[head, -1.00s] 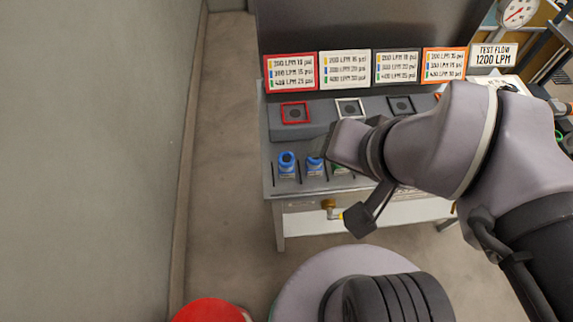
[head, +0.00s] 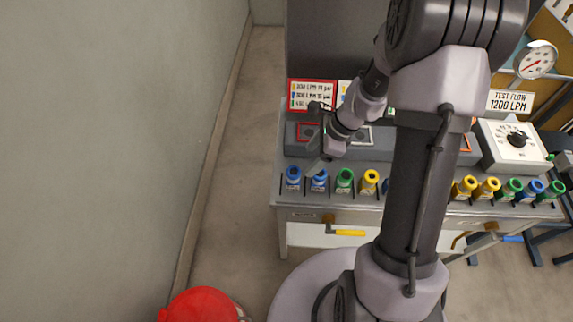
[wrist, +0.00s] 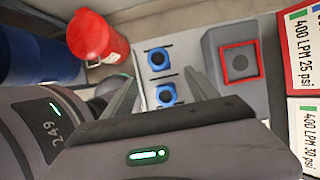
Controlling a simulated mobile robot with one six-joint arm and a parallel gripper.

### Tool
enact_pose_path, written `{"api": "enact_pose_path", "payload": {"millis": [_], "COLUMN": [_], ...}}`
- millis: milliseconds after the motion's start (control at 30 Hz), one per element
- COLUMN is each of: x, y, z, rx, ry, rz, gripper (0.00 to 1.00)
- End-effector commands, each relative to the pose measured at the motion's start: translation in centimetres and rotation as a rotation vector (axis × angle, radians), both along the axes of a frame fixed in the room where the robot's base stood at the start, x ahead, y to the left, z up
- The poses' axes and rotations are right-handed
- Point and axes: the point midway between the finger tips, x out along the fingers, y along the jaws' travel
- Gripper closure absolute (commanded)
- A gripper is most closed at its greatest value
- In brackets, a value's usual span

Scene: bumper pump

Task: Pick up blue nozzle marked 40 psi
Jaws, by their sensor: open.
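Two blue nozzles stand at the left end of the bench's front row in the head view: a far-left one (head: 293,178) and one to its right (head: 320,181). Their psi markings are too small to read. My gripper (head: 316,162) is above and just behind these two, pointing down. In the wrist view, two blue nozzles show, one (wrist: 158,59) beyond the fingertips and one (wrist: 167,95) between the open fingers. My gripper (wrist: 163,88) holds nothing. Another blue nozzle (head: 531,190) stands at the far right of the row.
A green nozzle (head: 344,181) and a yellow nozzle (head: 370,182) stand close to the right of the blue pair. A red-framed pad (head: 308,132) and upright flow cards (head: 312,95) are behind. A red container (head: 200,305) stands on the floor at lower left.

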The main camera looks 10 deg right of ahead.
Motion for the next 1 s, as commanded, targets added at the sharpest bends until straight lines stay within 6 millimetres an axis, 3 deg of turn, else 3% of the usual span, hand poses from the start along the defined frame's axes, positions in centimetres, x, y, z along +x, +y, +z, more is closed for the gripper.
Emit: {"api": "enact_pose_path", "payload": {"millis": [33, 200, 367, 600, 867, 900, 1000], "x": [0.1, 0.6, 0.9, 1.3, 1.4, 1.4, 1.4], "y": [0.7, 2.4, 3.2, 4.6, 4.8, 4.8, 4.8], "z": [-2.3, -6.5, -8.2, -12.6, -12.9, -12.9, -12.9], "rx": [0.001, 0.0, -0.001, -0.002, -0.001, -0.001, -0.001], "ry": [0.003, 0.002, 0.0, 0.002, 0.0, 0.0, 0.0], "rz": [0.005, 0.005, 0.006, 0.008, 0.006, 0.006, 0.006], "gripper": [0.33, 0.33, 0.33, 0.33, 0.33, 0.35, 0.54]}}
